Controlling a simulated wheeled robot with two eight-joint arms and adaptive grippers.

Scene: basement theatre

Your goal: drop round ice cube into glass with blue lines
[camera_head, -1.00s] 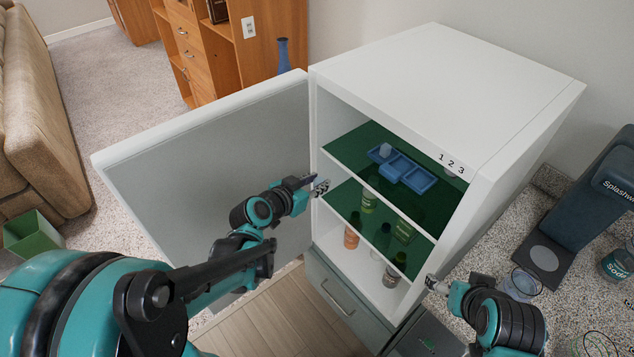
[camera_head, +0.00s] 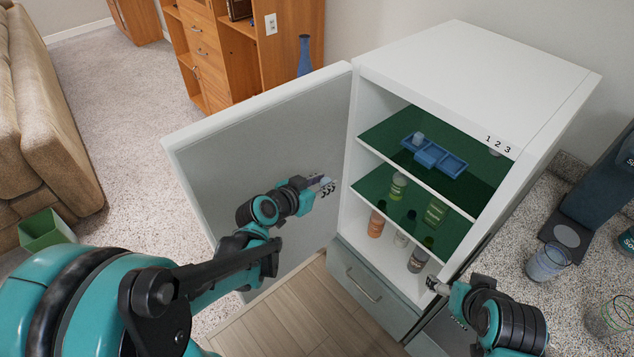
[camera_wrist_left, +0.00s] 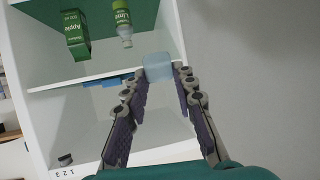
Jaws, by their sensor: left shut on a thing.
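My left gripper (camera_head: 326,186) is shut on a pale blue, translucent ice cube (camera_wrist_left: 158,67). In the left wrist view the cube sits between the fingertips and looks blocky; I cannot tell whether it is the round one. The gripper is in front of the open door, left of the shelves. A glass with a bluish tint (camera_head: 547,262) stands on the counter at right; its lines are too small to make out. Another glass (camera_head: 607,318) with faint coloured lines is nearer the right edge. My right gripper (camera_head: 437,285) is by the cabinet's front right edge; its jaw opening is unclear.
The white fridge (camera_head: 480,75) stands open, its door (camera_head: 265,150) swung left. A blue ice tray (camera_head: 455,165) with a pale piece (camera_head: 418,138) lies on the upper green shelf. Bottles, including a lime one (camera_head: 398,187), stand below. A dark dispenser (camera_head: 600,185) stands on the counter.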

